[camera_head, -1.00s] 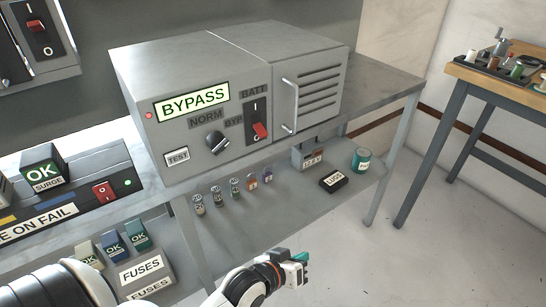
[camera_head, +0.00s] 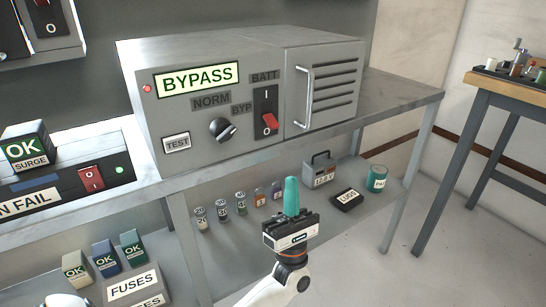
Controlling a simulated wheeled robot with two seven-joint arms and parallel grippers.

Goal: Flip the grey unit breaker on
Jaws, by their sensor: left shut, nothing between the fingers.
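The grey unit (camera_head: 190,112) stands on the bench with a lit BYPASS display (camera_head: 197,79). Its breaker (camera_head: 266,112) is a black plate marked I at the top and O at the bottom. The red toggle (camera_head: 270,121) sits at the lower, O end. A rotary knob (camera_head: 222,130) is to its left. My left gripper (camera_head: 291,196) is in front of the lower shelf, below the breaker and apart from it. Its teal fingers point up, are shut together and hold nothing.
A metal door handle (camera_head: 303,97) sticks out right of the breaker. The bench edge (camera_head: 300,142) lies between gripper and breaker. Small fuses, a meter (camera_head: 322,169), a black LUGS box (camera_head: 347,199) and a teal tin (camera_head: 376,179) stand on the lower shelf.

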